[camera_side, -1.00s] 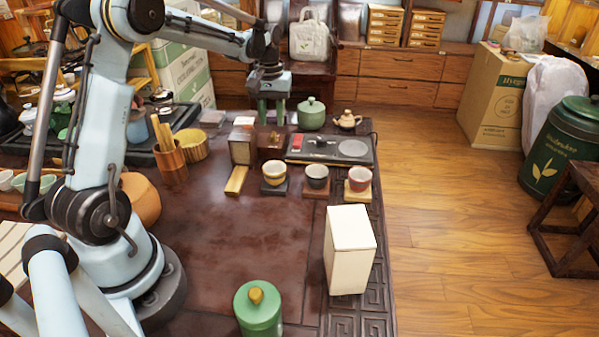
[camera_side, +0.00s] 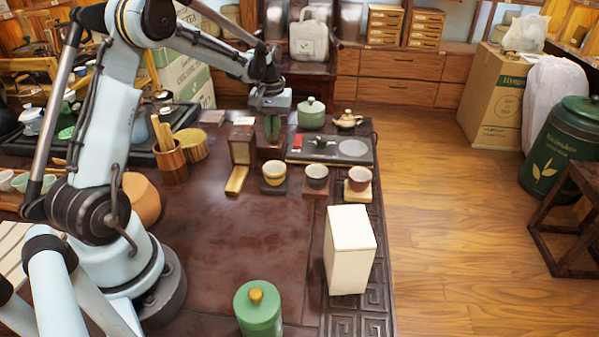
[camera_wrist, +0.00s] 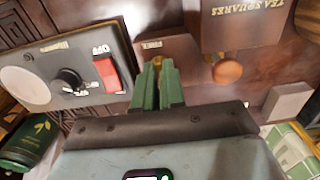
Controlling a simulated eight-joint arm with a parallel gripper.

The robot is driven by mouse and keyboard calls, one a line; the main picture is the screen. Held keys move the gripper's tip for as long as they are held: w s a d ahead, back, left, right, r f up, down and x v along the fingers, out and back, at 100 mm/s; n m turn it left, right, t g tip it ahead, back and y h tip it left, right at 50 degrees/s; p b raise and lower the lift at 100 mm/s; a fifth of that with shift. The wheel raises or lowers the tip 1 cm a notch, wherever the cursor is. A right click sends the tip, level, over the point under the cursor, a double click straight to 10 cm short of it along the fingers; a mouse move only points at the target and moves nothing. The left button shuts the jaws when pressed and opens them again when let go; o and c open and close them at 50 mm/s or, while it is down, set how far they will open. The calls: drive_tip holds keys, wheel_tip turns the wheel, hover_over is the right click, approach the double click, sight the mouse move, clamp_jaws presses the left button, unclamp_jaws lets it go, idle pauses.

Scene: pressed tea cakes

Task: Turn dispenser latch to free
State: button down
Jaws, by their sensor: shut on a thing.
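A brown box (camera_wrist: 183,46) marked FREE lies under my fingertips in the wrist view. It also shows as a dark wooden box (camera_side: 268,152) in the side view. My gripper (camera_wrist: 160,72) has its green fingers close together over that box. In the side view my gripper (camera_side: 271,138) points straight down at its top. The fingers are shut on a small part, taken as the latch, which is mostly hidden between them. The latch's exact angle cannot be told. A wooden case (camera_wrist: 240,32) marked TEA SQUARES stands beside it, also visible in the side view (camera_side: 242,151).
A dark panel (camera_wrist: 108,42) with a red switch (camera_wrist: 107,75) and black knob (camera_wrist: 70,78) lies close beside the fingers. A green lidded pot (camera_side: 311,114) is behind. The middle of the table is clear.

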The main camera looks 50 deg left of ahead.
drive_tip(key=shift+m, duration=0.4)
drive_tip(key=m, duration=0.8)
drive_tip(key=shift+m, duration=0.3)
drive_tip(key=m, duration=0.4)
drive_tip(key=shift+m, duration=2.2)
drive_tip(key=c, duration=1.2)
unclamp_jaws()
